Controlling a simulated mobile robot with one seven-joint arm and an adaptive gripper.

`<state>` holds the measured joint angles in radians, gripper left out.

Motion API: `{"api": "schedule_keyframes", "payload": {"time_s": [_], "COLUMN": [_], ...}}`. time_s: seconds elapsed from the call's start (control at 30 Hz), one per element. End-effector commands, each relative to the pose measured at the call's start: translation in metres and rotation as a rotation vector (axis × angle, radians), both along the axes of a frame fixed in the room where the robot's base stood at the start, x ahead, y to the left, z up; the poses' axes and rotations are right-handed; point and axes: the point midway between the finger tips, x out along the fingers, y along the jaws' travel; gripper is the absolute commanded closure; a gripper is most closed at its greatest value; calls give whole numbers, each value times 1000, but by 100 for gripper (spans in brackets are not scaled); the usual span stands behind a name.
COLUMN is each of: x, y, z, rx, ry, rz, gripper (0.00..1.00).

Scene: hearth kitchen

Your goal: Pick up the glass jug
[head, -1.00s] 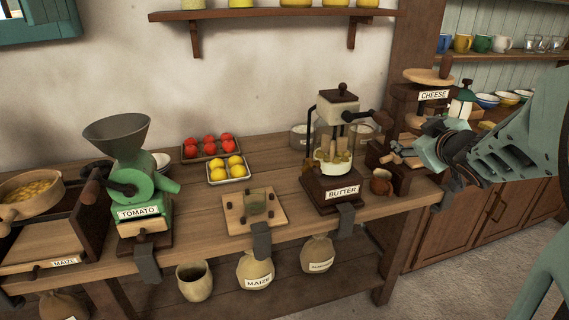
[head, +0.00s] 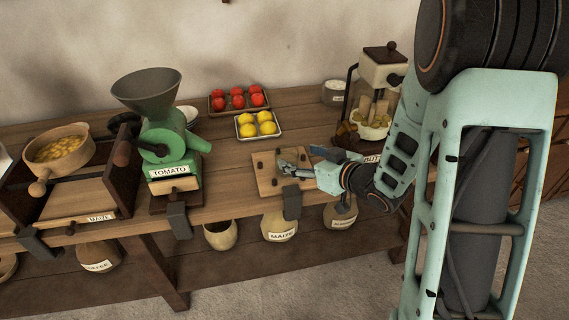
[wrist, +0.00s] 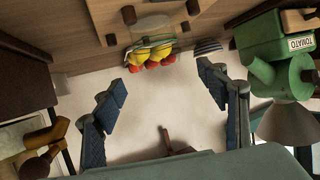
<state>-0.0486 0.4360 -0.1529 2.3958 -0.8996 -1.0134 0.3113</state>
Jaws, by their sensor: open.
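The glass jug (wrist: 150,30) is clear and hard to make out. It stands on a square wooden board (head: 266,182) with small dark pegs, on the bench. In the head view, the jug is mostly hidden by my gripper (head: 290,166), which is over the board. In the wrist view, which appears upside down, my gripper's two dark blue fingers (wrist: 164,82) are wide apart and empty. The jug shows beyond the fingertips, between their lines, with lemons and tomatoes seen through and behind it.
The green tomato mill (head: 168,150) stands left of the board. Trays of yellow lemons (head: 258,125) and red tomatoes (head: 238,101) lie behind it. The butter churn (head: 376,100) stands close on the right, partly behind my arm. A dark clamp (head: 291,203) hangs at the bench's front edge.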

Motion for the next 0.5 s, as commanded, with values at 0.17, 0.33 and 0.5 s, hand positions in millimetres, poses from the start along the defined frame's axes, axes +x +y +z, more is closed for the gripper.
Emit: {"api": "schedule_keyframes", "payload": {"time_s": [0.17, 0.33, 0.5], "x": [10, 25, 42], "y": [8, 22, 34], "z": [-6, -17, -24], "rx": [-1, -2, -1], "ry": [0, 1, -1], "rz": [0, 3, 0], "gripper": [33, 33, 33]}}
